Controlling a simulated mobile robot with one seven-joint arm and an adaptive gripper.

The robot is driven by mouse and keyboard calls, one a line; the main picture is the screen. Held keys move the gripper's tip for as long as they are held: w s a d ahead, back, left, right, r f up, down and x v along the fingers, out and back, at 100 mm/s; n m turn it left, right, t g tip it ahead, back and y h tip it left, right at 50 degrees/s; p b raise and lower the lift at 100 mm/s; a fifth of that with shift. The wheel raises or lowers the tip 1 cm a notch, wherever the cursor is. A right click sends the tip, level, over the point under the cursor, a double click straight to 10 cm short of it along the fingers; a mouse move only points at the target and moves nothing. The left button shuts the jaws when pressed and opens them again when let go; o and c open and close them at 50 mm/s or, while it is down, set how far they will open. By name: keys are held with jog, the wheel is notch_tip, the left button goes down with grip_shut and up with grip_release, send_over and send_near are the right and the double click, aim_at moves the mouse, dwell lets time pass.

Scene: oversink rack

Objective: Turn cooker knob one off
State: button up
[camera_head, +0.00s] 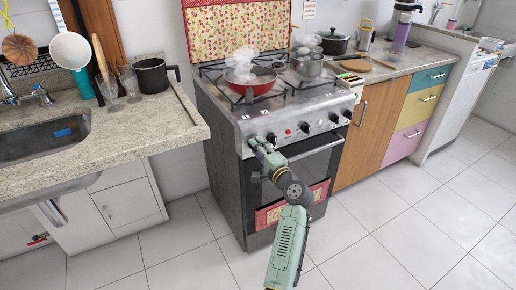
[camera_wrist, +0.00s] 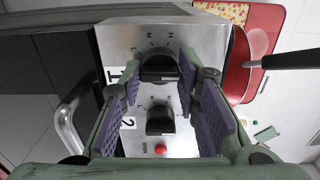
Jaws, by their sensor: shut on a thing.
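The cooker (camera_head: 240,170) stands in the middle of the head view, with a steel front panel of black knobs. Cooker knob one (camera_wrist: 159,68) is a black knob beside a label "1" in the wrist view. My gripper (camera_wrist: 160,76) has its two purple-padded fingers on either side of this knob and is shut on it. In the head view my gripper (camera_head: 255,143) is at the left end of the panel and hides knob one. Knob two (camera_wrist: 160,121), beside label "2", lies between the finger bases, apart from them. The exact turn of knob one is hard to tell.
A red pan (camera_head: 252,84) and a steel pot (camera_head: 308,66) stand steaming on the hob. A red button (camera_wrist: 161,149) is near knob two. The oven handle (camera_wrist: 70,120) runs below the panel. A sink counter (camera_head: 110,135) is at left; the floor in front is clear.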

jog(key=o, duration=1.2)
jog(key=shift+c, duration=0.2)
jog(key=v, duration=1.2)
